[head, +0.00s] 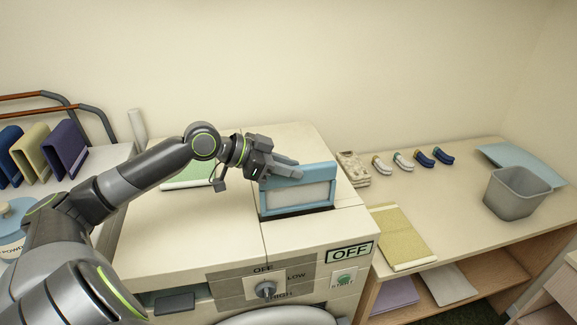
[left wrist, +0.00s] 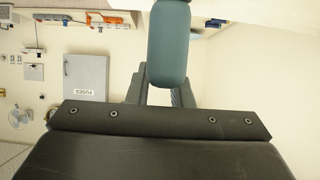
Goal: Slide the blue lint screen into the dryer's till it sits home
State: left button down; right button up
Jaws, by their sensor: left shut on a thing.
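The blue lint screen (head: 300,196), a blue frame around a pale mesh panel, stands upright on top of the white dryer (head: 233,224). Its lower edge meets a dark slot (head: 291,212), with most of the panel above the dryer top. How deep its bottom reaches is hidden. My left gripper (head: 287,169) is shut on the screen's top edge, coming from the left. In the left wrist view, a blue-grey rounded bar (left wrist: 167,48) shows at the fingers, likely the screen's top. My right gripper is not in view.
A dial (head: 266,289) and an OFF display (head: 349,252) are on the dryer's front. The right-hand counter holds a grey bin (head: 515,192), folded yellow cloth (head: 401,237) and several small rolled items. A rack with cloths (head: 65,148) stands at left.

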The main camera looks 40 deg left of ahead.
aim_at(288, 191)
pick_arm(q)
jog(key=shift+p, duration=0.65)
dwell(1.1)
jog(key=shift+f+b, duration=2.4)
jog(key=shift+f, duration=1.15)
jog(key=c, duration=1.2)
grip_release()
jog(key=shift+r, duration=0.1)
